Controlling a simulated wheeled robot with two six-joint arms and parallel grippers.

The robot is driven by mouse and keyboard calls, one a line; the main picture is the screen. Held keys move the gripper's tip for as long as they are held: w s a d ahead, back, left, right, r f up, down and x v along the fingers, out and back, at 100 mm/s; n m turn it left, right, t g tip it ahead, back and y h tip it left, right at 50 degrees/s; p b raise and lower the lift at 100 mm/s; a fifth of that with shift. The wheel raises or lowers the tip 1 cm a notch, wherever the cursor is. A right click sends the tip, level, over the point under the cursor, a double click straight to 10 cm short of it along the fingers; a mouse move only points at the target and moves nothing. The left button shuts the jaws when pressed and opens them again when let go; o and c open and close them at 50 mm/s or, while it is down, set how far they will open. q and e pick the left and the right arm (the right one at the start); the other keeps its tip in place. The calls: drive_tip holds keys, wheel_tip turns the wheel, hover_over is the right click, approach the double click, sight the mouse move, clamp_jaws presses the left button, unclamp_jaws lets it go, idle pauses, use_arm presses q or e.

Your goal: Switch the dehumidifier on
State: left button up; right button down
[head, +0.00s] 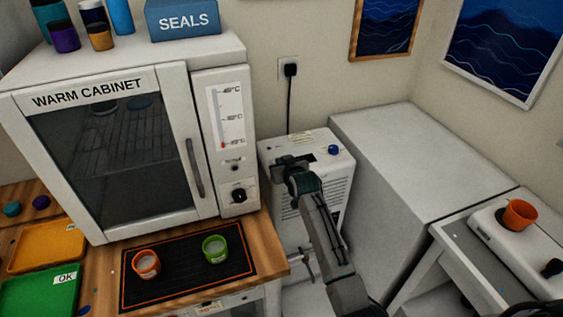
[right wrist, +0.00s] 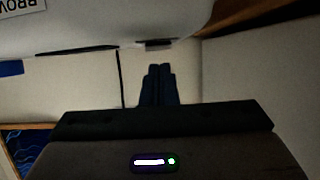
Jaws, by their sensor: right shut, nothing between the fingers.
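The dehumidifier appears to be the white box (head: 341,178) with a slatted front, standing on the floor between the bench and a grey cabinet. A round blue knob or button (head: 334,150) sits on its top at the right. My right gripper (head: 288,162) is over the left part of its top, to the left of the blue knob. I cannot tell whether it touches. In the right wrist view its dark fingers (right wrist: 160,70) are together and empty. The arm hides part of the box's front. My left gripper is not in view.
A warm cabinet (head: 205,132) stands on the bench to the left. A black mat (head: 187,288) there bears an orange-rimmed cup (head: 146,264) and a green one (head: 215,249). A black cord runs down from a wall socket (head: 289,69) behind the box. A grey cabinet (head: 415,150) stands close at right.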

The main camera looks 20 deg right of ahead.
drive_tip(key=shift+f, duration=0.4)
drive_tip(key=shift+s+f, duration=0.2)
drive_tip(key=shift+f, duration=0.3)
drive_tip(key=shift+r, duration=0.1)
drive_tip(key=shift+r+p, duration=0.8)
